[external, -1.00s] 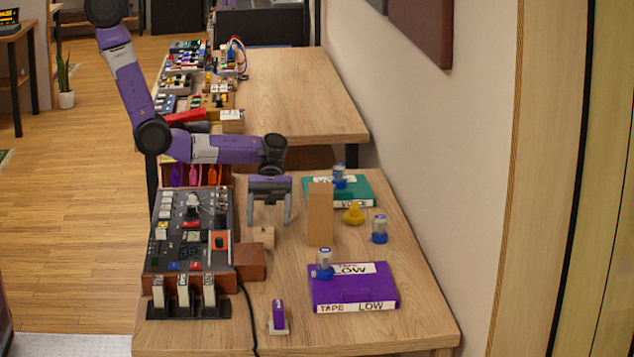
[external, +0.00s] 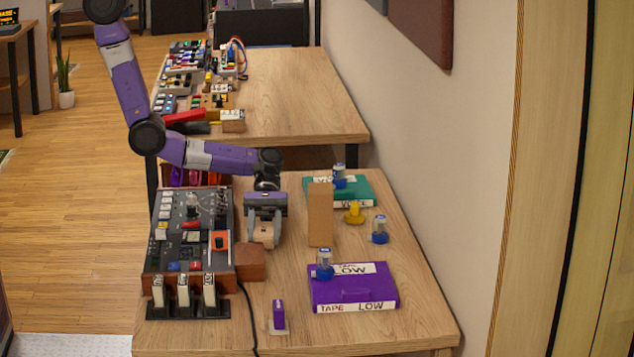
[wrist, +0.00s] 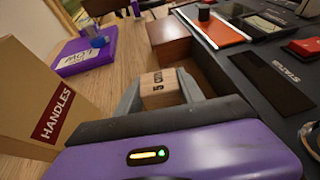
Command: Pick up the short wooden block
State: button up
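The short wooden block (wrist: 162,89) is a small light-brown cube with dark printed marks on top. In the wrist view it lies between the two grey fingers of my gripper (wrist: 160,94). The fingers stand on either side of it and look spread, though any gap beside it is small.
A tall cardboard box marked HANDLES (wrist: 40,92) stands close beside my gripper. On the other side are the mixer console (external: 190,240) and a reddish-brown block (external: 250,262). The purple tape box (external: 353,290) lies toward the front. A yellow duck-like thing (external: 354,213) stands behind.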

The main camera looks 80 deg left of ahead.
jog(key=shift+c, duration=1.4)
jog(key=shift+r, duration=0.1)
